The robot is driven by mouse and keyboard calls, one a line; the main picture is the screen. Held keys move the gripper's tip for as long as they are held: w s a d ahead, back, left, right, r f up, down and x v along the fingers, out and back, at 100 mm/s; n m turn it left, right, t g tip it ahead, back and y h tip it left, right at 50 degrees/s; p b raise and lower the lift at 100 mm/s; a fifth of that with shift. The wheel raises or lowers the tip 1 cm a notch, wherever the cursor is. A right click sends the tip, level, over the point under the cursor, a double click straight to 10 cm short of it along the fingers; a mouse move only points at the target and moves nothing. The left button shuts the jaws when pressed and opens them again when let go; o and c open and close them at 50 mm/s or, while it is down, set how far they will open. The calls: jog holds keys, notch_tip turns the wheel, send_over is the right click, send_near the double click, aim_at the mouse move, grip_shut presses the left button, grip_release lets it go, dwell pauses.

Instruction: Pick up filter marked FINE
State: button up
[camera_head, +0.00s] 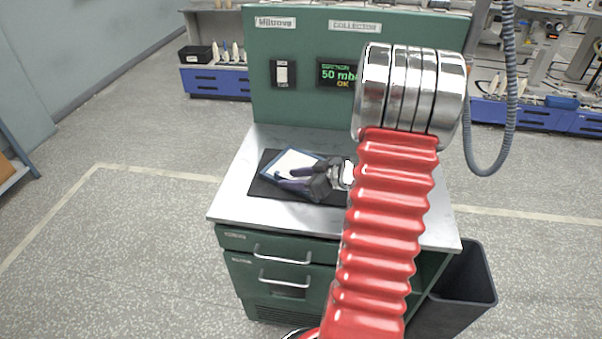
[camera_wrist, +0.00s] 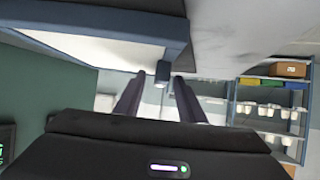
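A flat filter with a blue frame and white face (camera_head: 293,160) lies on a black mat (camera_head: 262,187) on the workbench. No FINE marking can be read on it. My gripper (camera_head: 280,177) is low over the mat at the filter's near side and covers part of it. Contact cannot be told.
The steel-topped bench (camera_head: 233,190) has green drawers (camera_head: 280,262) and a green back panel (camera_head: 300,60) labelled COLLECTOR, with a lit display (camera_head: 338,75). A dark bin (camera_head: 462,290) stands at right. A grey hose (camera_head: 510,120) hangs at upper right.

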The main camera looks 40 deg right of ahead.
jog(key=shift+c, duration=0.2)
grip_shut()
jog(key=shift+r, duration=0.15)
dwell(0.3)
notch_tip(320, 180, up, 10)
dwell(0.6)
dwell(0.4)
